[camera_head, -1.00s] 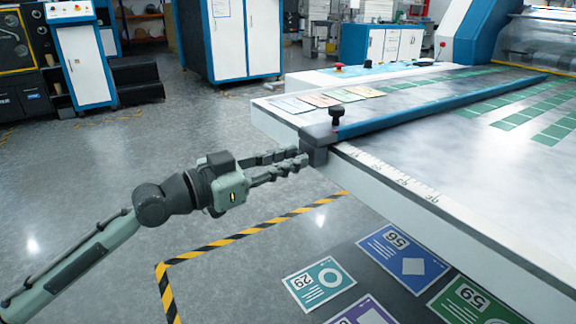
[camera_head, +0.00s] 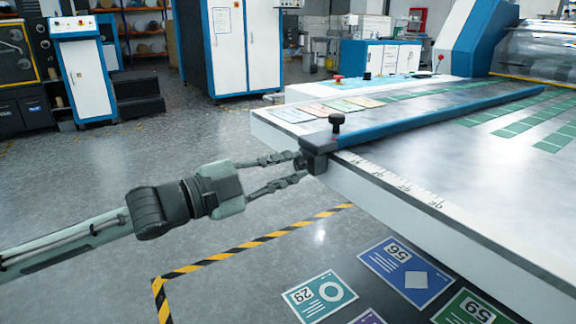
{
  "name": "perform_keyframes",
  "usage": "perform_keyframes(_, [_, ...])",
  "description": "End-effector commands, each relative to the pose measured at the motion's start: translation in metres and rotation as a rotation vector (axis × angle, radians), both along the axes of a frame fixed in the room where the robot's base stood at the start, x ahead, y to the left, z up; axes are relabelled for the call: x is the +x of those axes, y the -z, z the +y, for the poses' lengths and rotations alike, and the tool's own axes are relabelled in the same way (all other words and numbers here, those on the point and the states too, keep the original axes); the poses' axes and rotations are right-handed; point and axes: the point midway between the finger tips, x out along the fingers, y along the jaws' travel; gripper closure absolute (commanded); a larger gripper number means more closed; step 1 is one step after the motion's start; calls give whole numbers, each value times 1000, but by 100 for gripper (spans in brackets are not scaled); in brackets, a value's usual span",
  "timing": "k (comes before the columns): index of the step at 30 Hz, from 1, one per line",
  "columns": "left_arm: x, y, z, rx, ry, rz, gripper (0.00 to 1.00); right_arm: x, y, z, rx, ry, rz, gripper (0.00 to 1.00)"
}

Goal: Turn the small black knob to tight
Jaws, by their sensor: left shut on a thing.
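A blue bar (camera_head: 440,106) lies across the table's edge ruler and ends in a dark block (camera_head: 316,161) at the near-left corner. A small black knob (camera_head: 299,164) sticks out of the block's left side. My left gripper (camera_head: 297,166) comes in from the left, with its two fingers spread apart along their length and their tips closed on this small knob, partly hiding it. A taller black knob (camera_head: 337,121) stands upright on top of the bar's end, untouched. I cannot read the small knob's turn position. My right gripper is not in view.
The white table (camera_head: 440,215) fills the right side, with a ruler strip (camera_head: 390,178) along its edge. Coloured cards (camera_head: 325,108) lie beyond the bar. Numbered floor mats (camera_head: 405,271) and a yellow-black line (camera_head: 250,244) lie below. The floor left is open.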

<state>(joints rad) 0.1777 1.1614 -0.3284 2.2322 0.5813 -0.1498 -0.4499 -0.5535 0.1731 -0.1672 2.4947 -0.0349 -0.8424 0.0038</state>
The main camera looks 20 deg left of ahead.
Motion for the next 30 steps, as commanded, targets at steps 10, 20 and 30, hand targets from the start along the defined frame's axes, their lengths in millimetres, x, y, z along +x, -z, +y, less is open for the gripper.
perform_keyframes(10, [0,0,0,258,0,-201,100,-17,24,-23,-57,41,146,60])
perform_keyframes(20, [0,1,0,450,0,-350,100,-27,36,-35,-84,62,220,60])
perform_keyframes(30, [0,1,0,546,0,-426,100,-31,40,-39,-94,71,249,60])
